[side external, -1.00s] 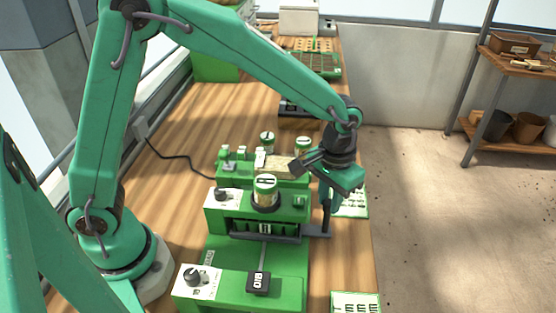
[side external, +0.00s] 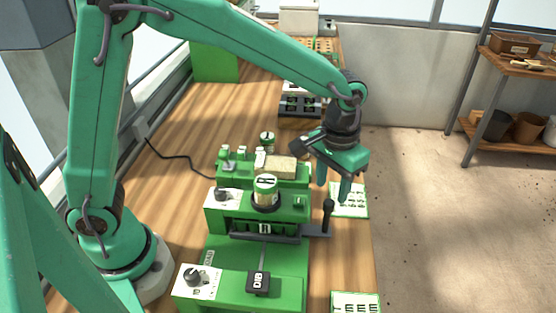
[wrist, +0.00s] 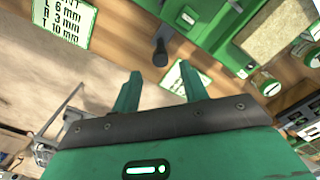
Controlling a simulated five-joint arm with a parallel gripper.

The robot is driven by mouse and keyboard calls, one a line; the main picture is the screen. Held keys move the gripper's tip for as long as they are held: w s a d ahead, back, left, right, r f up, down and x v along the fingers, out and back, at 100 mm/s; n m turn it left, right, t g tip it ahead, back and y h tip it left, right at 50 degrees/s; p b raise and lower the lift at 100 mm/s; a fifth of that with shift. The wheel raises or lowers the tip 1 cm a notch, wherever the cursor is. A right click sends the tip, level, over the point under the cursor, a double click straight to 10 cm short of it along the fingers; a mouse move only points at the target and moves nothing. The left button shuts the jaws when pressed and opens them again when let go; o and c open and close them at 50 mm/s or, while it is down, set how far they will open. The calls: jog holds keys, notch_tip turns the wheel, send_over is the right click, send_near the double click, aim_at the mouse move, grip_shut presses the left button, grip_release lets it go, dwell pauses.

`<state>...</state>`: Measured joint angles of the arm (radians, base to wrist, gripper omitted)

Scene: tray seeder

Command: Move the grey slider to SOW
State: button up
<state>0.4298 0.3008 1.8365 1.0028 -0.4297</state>
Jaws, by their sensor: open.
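The grey slider (side external: 316,231) is a flat dark-grey bar across the green seeder (side external: 226,219). Its right end sticks out and carries an upright dark handle (side external: 328,216), which also shows in the wrist view (wrist: 160,52). My gripper (side external: 333,190) is open and empty, with its fingers pointing down above and just beyond the handle. In the wrist view my gripper (wrist: 161,78) has its two green fingers apart, and the handle's end shows beyond the gap, clear of both fingers. I cannot read a SOW mark in either view.
A jar (side external: 265,191) stands on the seeder. A black DIB block (side external: 258,283) and a dial (side external: 192,277) are at its front. Printed cards (side external: 349,201) (side external: 356,303) lie along the bench's right edge. Small green parts and jars stand behind the seeder.

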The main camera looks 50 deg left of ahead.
jog(key=shift+r, duration=1.75)
jog(key=shift+s+a+r, duration=0.15)
jog(key=shift+a+r, duration=0.2)
jog(key=shift+a, duration=0.05)
jog(key=s+a+r+t, duration=0.2)
jog(key=s+a+r, duration=0.1)
jog(key=s+a, duration=0.5)
jog(key=s+a+r+t, duration=0.3)
jog(key=s+a, duration=0.5)
jog(key=a, duration=0.1)
jog(key=shift+s+t, duration=0.25)
jog(key=shift+t, duration=0.05)
jog(key=shift+a, duration=0.1)
